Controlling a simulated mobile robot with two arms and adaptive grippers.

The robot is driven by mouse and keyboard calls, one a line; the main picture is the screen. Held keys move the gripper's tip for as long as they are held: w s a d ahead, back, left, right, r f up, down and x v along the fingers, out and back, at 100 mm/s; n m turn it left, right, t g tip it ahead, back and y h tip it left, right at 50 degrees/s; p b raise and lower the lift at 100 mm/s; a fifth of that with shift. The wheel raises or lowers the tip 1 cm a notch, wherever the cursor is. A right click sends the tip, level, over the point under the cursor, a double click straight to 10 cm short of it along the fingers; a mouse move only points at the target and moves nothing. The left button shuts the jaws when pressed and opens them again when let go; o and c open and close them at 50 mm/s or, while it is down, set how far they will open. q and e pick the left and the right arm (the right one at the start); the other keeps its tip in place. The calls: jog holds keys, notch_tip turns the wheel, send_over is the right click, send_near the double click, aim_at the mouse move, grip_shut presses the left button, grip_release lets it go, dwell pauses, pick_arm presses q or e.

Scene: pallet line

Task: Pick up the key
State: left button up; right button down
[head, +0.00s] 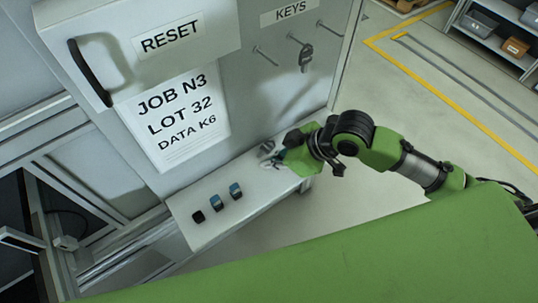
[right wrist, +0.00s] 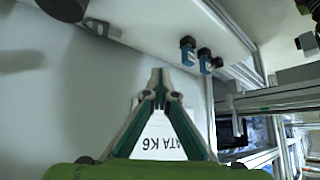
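The key (head: 305,57) hangs from a peg on the grey cabinet panel, below the KEYS label (head: 290,11), in the head view. It does not show in the right wrist view. My right gripper (head: 270,157) is low over the white ledge, below and left of the key and well apart from it. In the right wrist view its fingertips (right wrist: 157,75) come together with nothing seen between them. My left gripper is in neither view.
Empty pegs (head: 265,56) flank the key. A RESET drawer or door with a black handle (head: 90,72) and a JOB sheet (head: 175,118) are at left. Small blue and black items (head: 216,203) stand on the white ledge (head: 200,236). A shelf (head: 500,45) stands far right.

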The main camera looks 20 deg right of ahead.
jog(key=shift+s+a+r+b, duration=0.2)
jog(key=shift+s+r, duration=0.2)
jog(key=shift+s, duration=0.45)
jog(key=shift+s+a+r+b, duration=0.15)
jog(key=shift+s+a+r, duration=0.2)
jog(key=shift+s, duration=0.5)
jog(key=shift+s+a+r+b, duration=0.15)
jog(key=shift+s+r, duration=0.3)
jog(key=shift+s, duration=0.4)
jog(key=shift+d, duration=0.1)
jog(key=c, duration=0.6)
grip_release()
jog(key=shift+w, duration=0.1)
